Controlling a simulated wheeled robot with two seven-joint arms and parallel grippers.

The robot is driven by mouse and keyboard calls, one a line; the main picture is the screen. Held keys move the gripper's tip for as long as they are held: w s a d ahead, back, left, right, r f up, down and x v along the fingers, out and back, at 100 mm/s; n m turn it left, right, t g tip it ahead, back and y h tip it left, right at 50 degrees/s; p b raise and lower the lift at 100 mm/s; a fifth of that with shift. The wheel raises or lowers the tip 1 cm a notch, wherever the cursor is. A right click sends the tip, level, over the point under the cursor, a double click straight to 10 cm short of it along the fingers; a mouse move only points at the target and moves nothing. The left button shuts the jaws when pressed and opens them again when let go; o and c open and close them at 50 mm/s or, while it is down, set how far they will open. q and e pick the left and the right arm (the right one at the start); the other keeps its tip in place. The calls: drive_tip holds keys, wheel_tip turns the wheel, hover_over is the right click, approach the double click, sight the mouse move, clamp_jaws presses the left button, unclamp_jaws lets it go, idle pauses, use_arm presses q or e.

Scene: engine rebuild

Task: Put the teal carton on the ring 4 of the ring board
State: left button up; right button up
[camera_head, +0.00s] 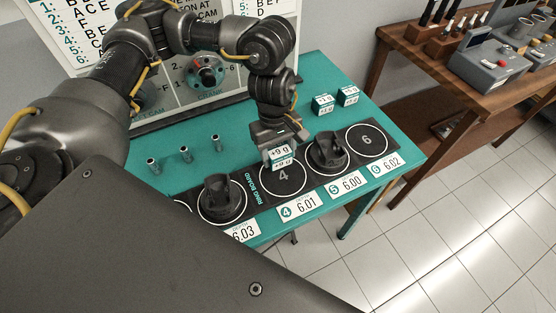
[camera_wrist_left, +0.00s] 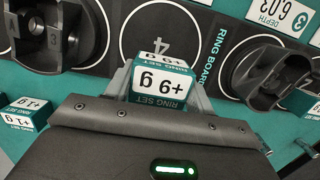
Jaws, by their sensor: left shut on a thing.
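The teal carton (camera_head: 282,157) with a white "+9 g" label is between the fingers of my left gripper (camera_head: 282,150), which is shut on it. It also shows in the wrist view (camera_wrist_left: 160,82). Ring 4 (camera_head: 283,177), a white circle with a 4 on the black ring board (camera_head: 259,192), is bare. The carton overlaps the far edge of ring 4 in the head view; I cannot tell whether it touches the board. In the wrist view, ring 4 (camera_wrist_left: 163,42) lies just beyond the carton. My right gripper is not in view.
Dark pistons stand on the rings either side of ring 4, one left (camera_head: 218,196) and one right (camera_head: 327,151). Ring 6 (camera_head: 367,140) is bare. Two more teal cartons (camera_head: 323,104) (camera_head: 347,96) stand at the back right. Three small metal pins (camera_head: 185,154) stand at left.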

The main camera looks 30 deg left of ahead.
sight(279, 160)
use_arm(q)
drive_tip(key=f, duration=0.1)
drive_tip(key=f+b, duration=0.2)
drive_tip(key=f, duration=0.1)
drive_tip(key=shift+w, duration=0.25)
drive_tip(key=shift+a+r, duration=0.1)
drive_tip(key=shift+r, duration=0.05)
drive_tip(key=o, duration=1.1)
